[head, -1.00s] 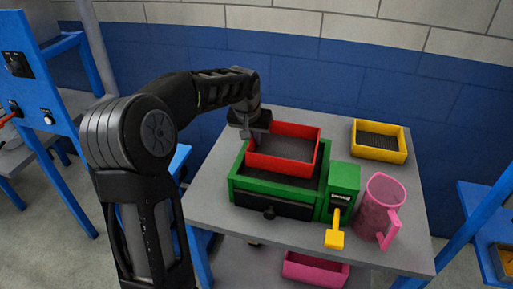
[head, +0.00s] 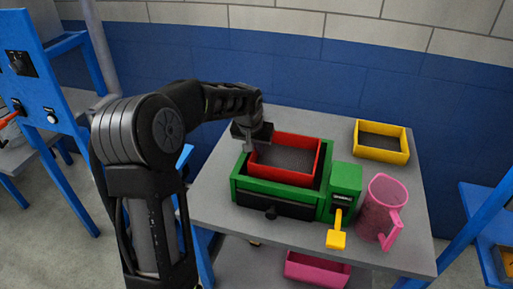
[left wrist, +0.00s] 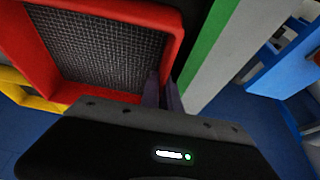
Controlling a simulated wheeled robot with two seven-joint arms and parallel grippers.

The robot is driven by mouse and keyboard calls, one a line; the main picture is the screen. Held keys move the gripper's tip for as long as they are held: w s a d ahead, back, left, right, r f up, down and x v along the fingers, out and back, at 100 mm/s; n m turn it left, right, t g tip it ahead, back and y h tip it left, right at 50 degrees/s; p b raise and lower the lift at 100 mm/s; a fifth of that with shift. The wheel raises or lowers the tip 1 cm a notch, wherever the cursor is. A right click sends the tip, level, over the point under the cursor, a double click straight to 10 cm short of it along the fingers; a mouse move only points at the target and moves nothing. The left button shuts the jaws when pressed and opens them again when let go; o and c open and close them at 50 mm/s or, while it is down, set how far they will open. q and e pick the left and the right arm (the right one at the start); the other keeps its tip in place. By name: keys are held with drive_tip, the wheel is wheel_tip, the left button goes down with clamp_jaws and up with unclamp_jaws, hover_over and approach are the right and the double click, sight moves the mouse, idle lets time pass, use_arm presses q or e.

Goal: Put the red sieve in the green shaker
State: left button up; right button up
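The red sieve (head: 287,178), an open box with a mesh floor, sits level in the top opening of the green shaker (head: 240,192), its upper walls above the shaker's rim. In the left wrist view the sieve (left wrist: 181,35) fills the upper left, beside a green edge of the shaker (left wrist: 208,40). My left gripper (head: 250,146) is at the sieve's left wall. Its fingers (left wrist: 162,92) straddle that wall, one inside and one outside, and appear shut on it. The sieve's underside is hidden in the shaker. My right gripper is not in view.
A yellow sieve (head: 381,155) lies at the table's back right. A pink jug (head: 375,215) stands right of the shaker, near its yellow lever (head: 337,232). A pink tray (head: 318,268) is on a lower shelf. The grey table (head: 215,185) is clear at left.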

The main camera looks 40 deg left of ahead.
use_arm(q)
drive_tip(key=shift+o, duration=0.8)
drive_tip(key=shift+r, duration=0.1)
drive_tip(key=shift+r, duration=0.2)
drive_tip(key=v, duration=1.1)
drive_tip(key=shift+s+d+r, duration=0.1)
drive_tip(key=shift+s+r, duration=0.15)
drive_tip(key=shift+r, duration=0.05)
